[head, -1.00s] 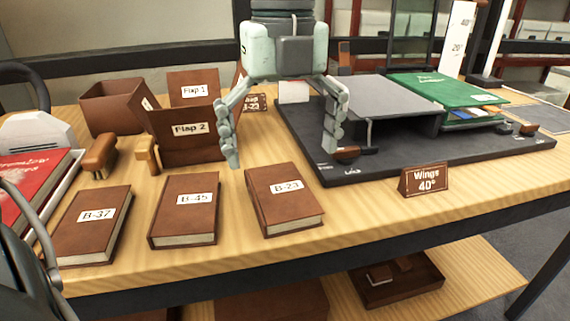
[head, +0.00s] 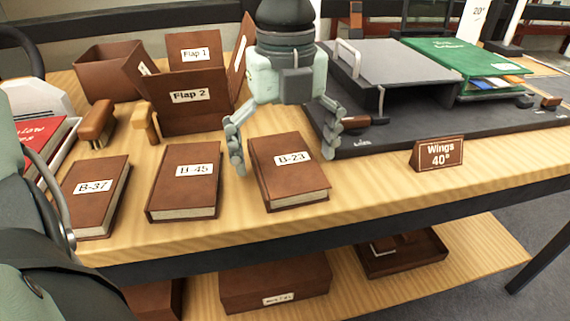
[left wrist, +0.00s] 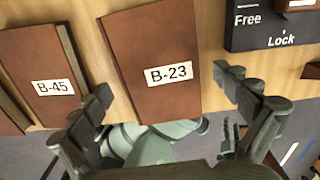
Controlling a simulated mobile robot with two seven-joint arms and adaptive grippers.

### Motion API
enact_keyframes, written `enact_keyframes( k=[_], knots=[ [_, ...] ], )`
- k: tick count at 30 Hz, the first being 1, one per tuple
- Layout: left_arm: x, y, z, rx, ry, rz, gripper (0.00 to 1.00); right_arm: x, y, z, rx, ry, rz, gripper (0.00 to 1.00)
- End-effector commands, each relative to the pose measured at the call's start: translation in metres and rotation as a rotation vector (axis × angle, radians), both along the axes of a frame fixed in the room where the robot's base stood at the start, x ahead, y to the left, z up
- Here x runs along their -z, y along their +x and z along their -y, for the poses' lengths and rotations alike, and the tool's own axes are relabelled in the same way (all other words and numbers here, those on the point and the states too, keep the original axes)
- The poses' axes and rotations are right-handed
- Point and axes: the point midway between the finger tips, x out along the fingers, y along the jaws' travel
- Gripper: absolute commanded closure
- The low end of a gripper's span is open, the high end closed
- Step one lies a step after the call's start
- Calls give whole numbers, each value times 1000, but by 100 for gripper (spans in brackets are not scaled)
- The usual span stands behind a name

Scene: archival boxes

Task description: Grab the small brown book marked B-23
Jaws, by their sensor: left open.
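The small brown book marked B-23 (head: 290,172) lies flat near the front edge of the wooden table, rightmost of the row of books. It also shows in the left wrist view (left wrist: 158,50), its label upright and readable. My left gripper (head: 283,165) is open above the book, its two fingers spread to either side of it. In the left wrist view my left gripper's fingertips (left wrist: 168,85) flank the book's near part, with gaps on both sides and no visible hold. My right gripper is not in view.
Book B-45 (head: 186,183) lies close to the left, and book B-37 (head: 95,192) beyond it. A dark board (head: 400,142) with a grey press lies to the right, near the fingers. The "Wings 40°" sign (head: 437,153) stands at front right. The Flap boxes (head: 190,115) stand behind.

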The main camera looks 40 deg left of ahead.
Motion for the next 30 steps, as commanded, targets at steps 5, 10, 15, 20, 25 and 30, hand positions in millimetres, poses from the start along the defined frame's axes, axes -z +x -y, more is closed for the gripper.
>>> enact_keyframes(
  k=[5, 10, 15, 20, 25, 30],
  knots=[
    [0, 0, 0, 0, 0, 0, 4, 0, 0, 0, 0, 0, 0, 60],
    [0, 0, 0, 0, 0, 0, 25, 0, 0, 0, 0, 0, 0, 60],
    [0, 0, 0, 0, 1, -1, 46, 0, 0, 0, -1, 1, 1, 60],
    [-1, 0, 0, 0, 0, 0, 60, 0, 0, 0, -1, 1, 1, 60],
    [-2, 0, 0, 0, 1, 1, 60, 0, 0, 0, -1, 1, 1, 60],
    [-19, 1, 0, 0, 2, 4, 60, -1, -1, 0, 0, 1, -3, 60]
  ],
)
